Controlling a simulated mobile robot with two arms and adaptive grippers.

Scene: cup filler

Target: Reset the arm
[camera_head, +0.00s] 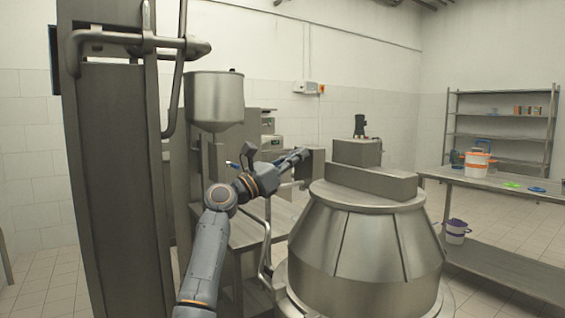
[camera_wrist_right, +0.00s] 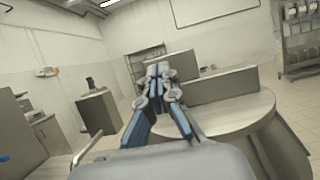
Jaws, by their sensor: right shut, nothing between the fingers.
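My right arm rises from the bottom of the head view, and its gripper (camera_head: 297,157) points to the right, close to the upper left of a large metal vessel. In the right wrist view the gripper's fingers (camera_wrist_right: 160,72) are closed together at the tips, with nothing between them. The round top of the vessel (camera_wrist_right: 230,115) lies below and to the right of the fingers there. I cannot tell from these views whether the gripper touches anything. My left gripper does not show.
The large metal vessel (camera_head: 362,245) fills the centre right. A tall metal column (camera_head: 110,170) stands at the left. A hopper (camera_head: 214,97) hangs behind my arm. A table (camera_head: 500,184) with containers and a shelf rack (camera_head: 500,116) stand at the right. Tiled floor shows between them.

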